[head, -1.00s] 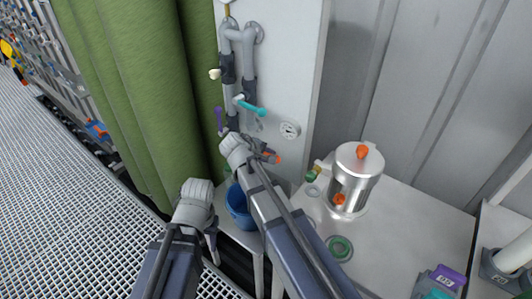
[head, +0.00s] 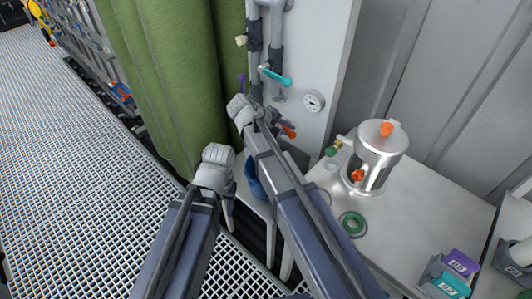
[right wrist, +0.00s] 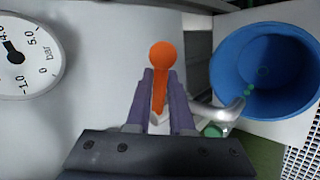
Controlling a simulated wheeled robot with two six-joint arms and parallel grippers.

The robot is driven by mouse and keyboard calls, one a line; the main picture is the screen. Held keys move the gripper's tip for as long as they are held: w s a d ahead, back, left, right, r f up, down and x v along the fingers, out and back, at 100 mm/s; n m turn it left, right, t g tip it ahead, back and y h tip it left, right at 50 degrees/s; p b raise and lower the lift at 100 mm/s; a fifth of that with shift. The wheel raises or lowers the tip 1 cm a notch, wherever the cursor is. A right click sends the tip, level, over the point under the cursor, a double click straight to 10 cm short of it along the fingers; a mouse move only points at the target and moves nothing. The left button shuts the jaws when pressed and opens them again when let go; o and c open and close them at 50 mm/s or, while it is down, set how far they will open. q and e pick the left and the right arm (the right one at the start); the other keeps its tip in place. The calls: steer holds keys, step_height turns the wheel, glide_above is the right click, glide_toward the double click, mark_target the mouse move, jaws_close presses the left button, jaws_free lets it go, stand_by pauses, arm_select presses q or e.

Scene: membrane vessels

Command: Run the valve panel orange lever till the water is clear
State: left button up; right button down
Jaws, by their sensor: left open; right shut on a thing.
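The valve panel (head: 318,55) is a pale upright board with grey pipes (head: 276,40). Its orange lever (head: 288,130) shows beside my right gripper (head: 277,124) in the head view. In the right wrist view my right gripper (right wrist: 163,92) is shut on the orange lever (right wrist: 162,57), whose round knob sticks out past the fingertips. A grey spout (right wrist: 222,112) points at the blue bucket (right wrist: 232,75); small green drops show between spout and bucket. The bucket (head: 254,180) is partly hidden by my right arm in the head view. My left gripper (head: 229,215) is open and empty, left of the bucket.
A teal lever (head: 277,77) and a pressure gauge (head: 314,101) are on the panel. A steel vessel (head: 378,160) and a green ring (head: 352,223) are on the white bench (head: 415,215). A green curtain (head: 170,80) hangs left. Grated floor (head: 70,190) lies open.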

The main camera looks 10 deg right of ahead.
steer(key=shift+a, duration=0.1)
steer(key=a+m+g, duration=0.1)
steer(key=m+g, duration=0.1)
steer(key=a+m+g, duration=0.1)
steer(key=m+g, duration=0.1)
steer(key=m, duration=0.1)
steer(key=a+m+g, duration=0.1)
steer(key=m+g, duration=0.1)
steer(key=m, duration=0.1)
steer(key=shift+w+a, duration=0.1)
steer(key=shift+a, duration=0.1)
stand_by(6.9)
